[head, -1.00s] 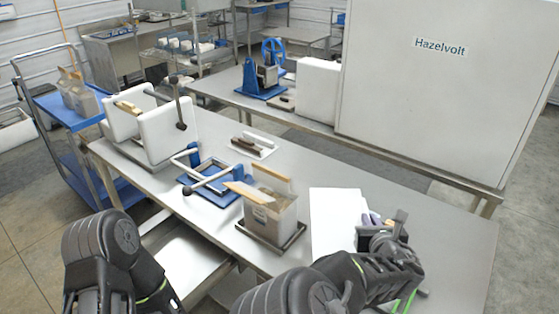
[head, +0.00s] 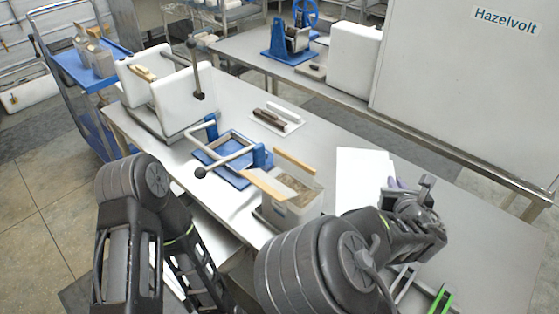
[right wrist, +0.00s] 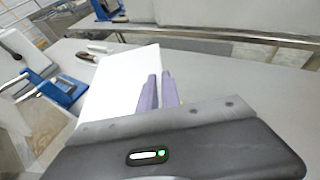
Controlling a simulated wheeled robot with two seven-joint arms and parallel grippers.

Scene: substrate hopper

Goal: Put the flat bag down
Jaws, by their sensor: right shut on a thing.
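The flat bag (head: 360,168) is a white, thin rectangle over the right part of the near bench. It also shows in the right wrist view (right wrist: 118,82), spread out beyond my fingers. My right gripper (head: 398,184) is at its right side. In the right wrist view its two purple fingers (right wrist: 158,90) are close together against the bag, shut on it. The gripped edge is mostly hidden by the fingers and the gripper body. I cannot tell whether the bag touches the bench. My left arm is at lower left, but its gripper is out of view.
An open tub (head: 292,205) with wooden strips stands left of the bag. Behind it are a blue frame (head: 228,160), a trowel on a white plate (head: 278,120) and a white-walled press (head: 165,95). The bench right of my right gripper (head: 490,225) looks mostly clear.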

